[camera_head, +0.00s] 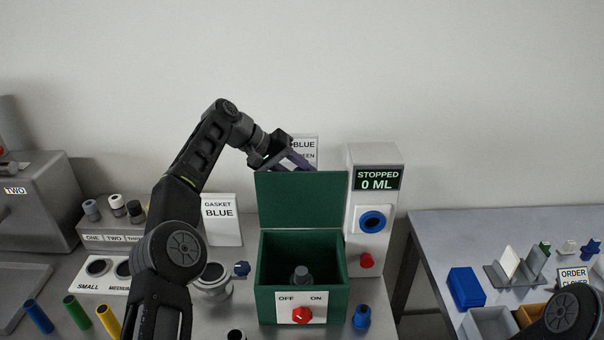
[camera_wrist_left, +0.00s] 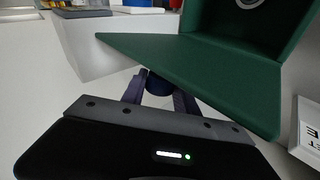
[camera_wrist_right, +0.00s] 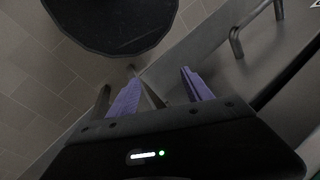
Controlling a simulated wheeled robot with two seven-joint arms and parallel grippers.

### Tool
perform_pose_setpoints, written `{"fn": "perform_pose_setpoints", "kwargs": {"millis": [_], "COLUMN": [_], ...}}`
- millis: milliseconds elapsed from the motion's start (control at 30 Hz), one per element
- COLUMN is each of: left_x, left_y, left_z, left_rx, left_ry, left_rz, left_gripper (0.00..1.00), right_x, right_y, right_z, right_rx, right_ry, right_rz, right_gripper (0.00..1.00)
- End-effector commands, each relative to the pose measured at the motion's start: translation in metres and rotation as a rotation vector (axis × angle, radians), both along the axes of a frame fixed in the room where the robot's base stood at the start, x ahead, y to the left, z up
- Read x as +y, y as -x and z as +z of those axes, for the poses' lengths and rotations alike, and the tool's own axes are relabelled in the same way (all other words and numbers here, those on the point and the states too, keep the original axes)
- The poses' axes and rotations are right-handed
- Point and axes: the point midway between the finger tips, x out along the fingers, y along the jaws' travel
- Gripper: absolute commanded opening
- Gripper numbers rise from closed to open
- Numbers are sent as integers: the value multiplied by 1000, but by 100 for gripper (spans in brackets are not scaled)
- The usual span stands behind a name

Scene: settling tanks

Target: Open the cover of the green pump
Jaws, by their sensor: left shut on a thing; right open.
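The green pump (camera_head: 268,305) is a box on the table with a red OFF/ON knob (camera_head: 301,315) on its front. Its green cover (camera_head: 300,200) stands raised upright at the back, and the inside shows a grey round part (camera_head: 301,275). My left gripper (camera_head: 298,165) is at the cover's top edge, partly hidden behind it. In the left wrist view its purple fingers are shut on a dark blue knob (camera_wrist_left: 158,84) by the green cover (camera_wrist_left: 210,75). My right gripper (camera_wrist_right: 160,88) is open and empty in the right wrist view, away from the pump.
A grey dispenser (camera_head: 390,157) reading STOPPED 0 ML stands right of the pump. A GASKET BLUE sign (camera_head: 221,220) stands to the left. A blue fitting (camera_head: 362,317) is close to the pump's right front. A second table (camera_head: 425,235) is at right, past a gap.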

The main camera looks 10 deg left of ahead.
Motion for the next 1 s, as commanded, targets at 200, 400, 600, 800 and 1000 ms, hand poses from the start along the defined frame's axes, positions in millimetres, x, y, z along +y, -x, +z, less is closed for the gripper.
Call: {"fn": "perform_pose_setpoints", "kwargs": {"millis": [200, 400, 600, 800, 1000], "left_x": [0, 0, 0, 0, 0], "left_y": [-1, -1, -1, 0, 0], "left_z": [-2, -2, -1, -1, 0], "left_rx": [0, 1, 0, 0, 1], "left_ry": [-2, -3, -2, -1, -1], "left_rz": [3, 2, 2, 2, 1], "left_gripper": [0, 40, 56, 56, 56], "right_x": [0, 0, 0, 0, 0], "right_y": [0, 0, 0, 0, 0], "right_z": [0, 0, 0, 0, 0], "right_rx": [0, 0, 0, 0, 0], "right_ry": [0, 0, 0, 0, 0], "right_rz": [0, 0, 0, 0, 0], "right_gripper": [58, 58, 58, 58, 58]}}
